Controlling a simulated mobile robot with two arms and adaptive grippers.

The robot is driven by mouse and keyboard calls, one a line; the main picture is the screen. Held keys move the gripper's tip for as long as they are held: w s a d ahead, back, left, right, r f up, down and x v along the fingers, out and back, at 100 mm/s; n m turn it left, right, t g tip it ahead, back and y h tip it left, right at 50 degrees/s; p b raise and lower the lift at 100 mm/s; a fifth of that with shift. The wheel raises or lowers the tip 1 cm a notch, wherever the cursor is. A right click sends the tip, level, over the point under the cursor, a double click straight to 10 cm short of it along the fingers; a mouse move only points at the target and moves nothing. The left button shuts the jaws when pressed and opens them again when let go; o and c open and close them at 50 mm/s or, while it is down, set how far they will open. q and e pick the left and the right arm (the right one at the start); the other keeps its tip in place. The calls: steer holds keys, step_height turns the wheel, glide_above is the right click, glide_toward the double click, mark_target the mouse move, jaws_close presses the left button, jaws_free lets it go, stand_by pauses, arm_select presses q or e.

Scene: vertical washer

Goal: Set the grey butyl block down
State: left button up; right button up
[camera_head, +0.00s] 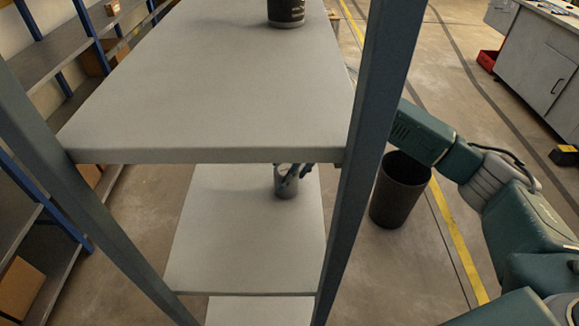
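A small grey cylinder (284,191), which I take to be the grey butyl block, is upright at the middle shelf (235,240) of the rack, near its right side. My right gripper (291,175) is at the cylinder's upper right, with dark finger parts overlapping its top. The top shelf's front edge and the right post hide much of the gripper and wrist. I cannot tell whether the fingers grip the cylinder, or whether its base fully rests on the shelf. My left gripper is not in view.
The top shelf (220,90) lies just above the gripper and carries a dark cylinder (287,11) at the back. The right post (370,120) stands beside my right arm. A dark bin (399,190) stands on the floor to the right. The middle shelf's left part is clear.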

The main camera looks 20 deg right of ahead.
steer(key=o, duration=1)
steer(key=shift+s+d, duration=0.1)
steer(key=o, duration=0.4)
steer(key=shift+d+r+b, duration=0.1)
steer(key=shift+r+b, duration=0.15)
steer(key=shift+b, duration=0.2)
steer(key=s+d+b, duration=0.1)
steer(key=s+d, duration=0.1)
steer(key=d, duration=0.1)
steer(key=s+d+b, duration=0.1)
steer(key=s+d, duration=0.1)
steer(key=d, duration=0.1)
steer(key=s+d+b, duration=0.1)
steer(key=s+d, duration=0.1)
steer(key=d, duration=0.2)
steer(key=shift+s+d+r, duration=0.1)
steer(key=shift+s+r, duration=0.25)
